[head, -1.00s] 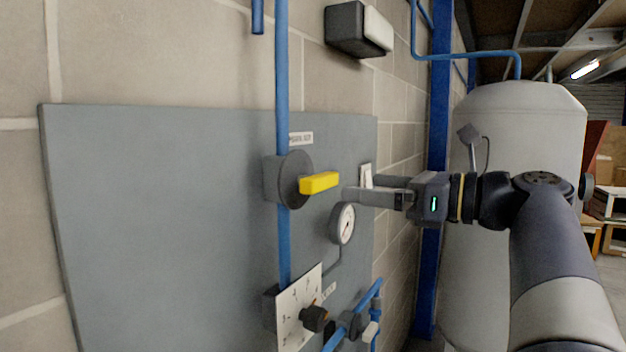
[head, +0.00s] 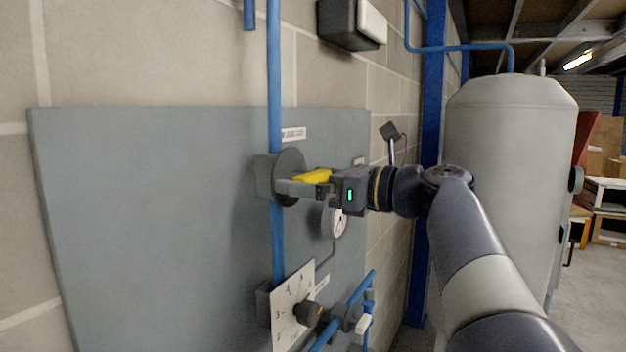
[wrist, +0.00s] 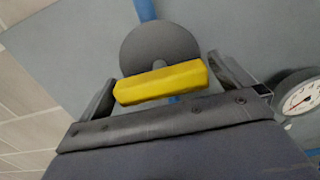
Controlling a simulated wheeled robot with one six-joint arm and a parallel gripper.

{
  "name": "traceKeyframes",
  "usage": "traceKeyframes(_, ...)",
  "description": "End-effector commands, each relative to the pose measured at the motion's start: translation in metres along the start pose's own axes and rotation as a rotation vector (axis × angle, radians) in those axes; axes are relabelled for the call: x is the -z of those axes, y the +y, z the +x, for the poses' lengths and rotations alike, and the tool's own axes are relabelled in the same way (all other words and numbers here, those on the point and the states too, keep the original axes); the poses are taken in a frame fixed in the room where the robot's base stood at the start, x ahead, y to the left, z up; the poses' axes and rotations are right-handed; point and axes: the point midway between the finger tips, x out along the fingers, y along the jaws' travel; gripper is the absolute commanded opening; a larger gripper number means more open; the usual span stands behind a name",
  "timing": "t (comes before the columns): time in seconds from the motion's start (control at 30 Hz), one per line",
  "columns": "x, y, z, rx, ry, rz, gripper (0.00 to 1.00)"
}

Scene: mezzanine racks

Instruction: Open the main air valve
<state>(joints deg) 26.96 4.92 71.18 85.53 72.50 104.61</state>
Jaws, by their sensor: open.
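The main air valve has a yellow lever handle (head: 312,176) on a round dark grey body (head: 289,165), set on the vertical blue pipe (head: 275,90). In the wrist view the yellow handle (wrist: 161,83) lies crosswise, slightly tilted, in front of the grey disc (wrist: 158,48). My gripper (head: 300,188) is at the valve, its near finger covering part of the body and the handle's lower side. In the wrist view my gripper (wrist: 165,82) is open, one finger near each end of the handle. Whether either finger touches it I cannot tell.
A pressure gauge (head: 340,222) sits just below my gripper. Lower down are a white dial plate (head: 287,318) with a dark knob (head: 307,313) and more blue pipes. A grey tank (head: 505,170) stands to the right. The panel's left part (head: 150,220) is bare.

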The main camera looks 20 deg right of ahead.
Motion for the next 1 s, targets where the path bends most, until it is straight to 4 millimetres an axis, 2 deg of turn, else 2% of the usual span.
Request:
traceKeyframes(0.07, 0.0, -0.0001, -0.0001, 0.0, 0.0, 0.0, 0.98)
traceKeyframes(0.5, -0.0001, 0.0, -0.0003, 0.0, 0.0, 0.0, 0.62)
traceKeyframes(0.77, 0.0001, 0.0, -0.0004, 0.0, 0.0, -0.025, 0.61)
traceKeyframes(1.0, 0.0004, 0.0, -0.0004, 0.0, 0.0, -0.14, 0.61)
